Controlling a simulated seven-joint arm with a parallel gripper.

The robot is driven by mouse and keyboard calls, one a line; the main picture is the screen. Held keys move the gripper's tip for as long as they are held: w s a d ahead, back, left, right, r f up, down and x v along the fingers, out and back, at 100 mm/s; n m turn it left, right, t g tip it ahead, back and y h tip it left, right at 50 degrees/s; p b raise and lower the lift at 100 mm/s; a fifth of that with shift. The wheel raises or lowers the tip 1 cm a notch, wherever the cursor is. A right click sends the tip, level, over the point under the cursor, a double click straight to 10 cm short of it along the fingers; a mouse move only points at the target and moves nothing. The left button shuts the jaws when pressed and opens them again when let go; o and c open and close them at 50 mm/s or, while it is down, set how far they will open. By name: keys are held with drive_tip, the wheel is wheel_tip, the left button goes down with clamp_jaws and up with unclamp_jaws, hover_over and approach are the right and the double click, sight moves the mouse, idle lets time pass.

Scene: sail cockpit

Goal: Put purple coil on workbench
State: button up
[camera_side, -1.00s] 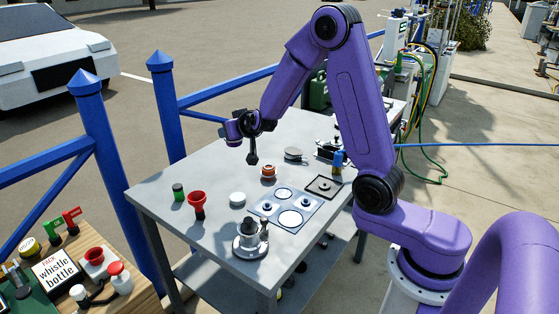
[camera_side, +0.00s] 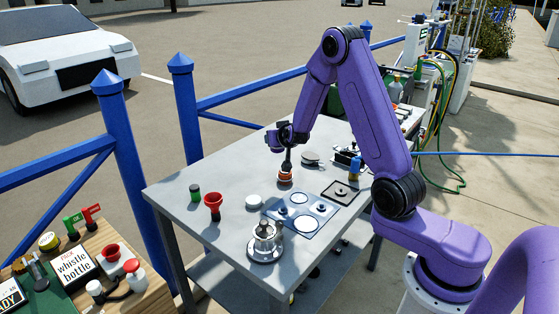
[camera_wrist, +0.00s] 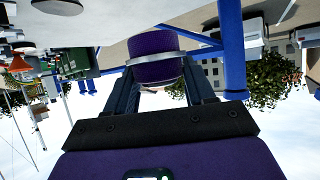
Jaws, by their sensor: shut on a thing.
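The purple coil (camera_wrist: 155,58), with a pale band around it, sits between the dark fingers of my gripper (camera_wrist: 156,78) in the wrist view. My gripper is shut on it. In the side view my gripper (camera_side: 284,138) is over the back part of the grey workbench (camera_side: 225,178), with a small purple piece at its left. The coil is raised above the bench top. A dark part of the arm's end hangs down over an orange-red coil (camera_side: 285,176), and I cannot tell whether they touch.
A red funnel (camera_side: 213,202), a green-black jar (camera_side: 195,192) and a white disc (camera_side: 253,202) stand on the left half of the bench. The bench's left back area is clear.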

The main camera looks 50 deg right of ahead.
drive_tip(key=w+d+f, duration=0.1)
drive_tip(key=w+f, duration=0.1)
drive_tip(key=w, duration=0.1)
drive_tip(key=w+d+f, duration=0.1)
drive_tip(key=w+f, duration=0.2)
drive_tip(key=w, duration=0.1)
drive_tip(key=w+d+f, duration=0.1)
drive_tip(key=w+f, duration=0.1)
drive_tip(key=w, duration=0.2)
drive_tip(key=shift+d+f, duration=0.3)
drive_tip(key=shift+f, duration=0.1)
drive_tip(key=shift+w+d+f, duration=0.15)
drive_tip(key=shift+w+f, duration=0.3)
drive_tip(key=shift+f, duration=0.15)
drive_tip(key=shift+w+f, duration=0.2)
drive_tip(key=shift+f, duration=1.5)
drive_tip(key=shift+f, duration=0.1)
drive_tip(key=o, duration=1.1)
drive_tip(key=shift+o, duration=0.2)
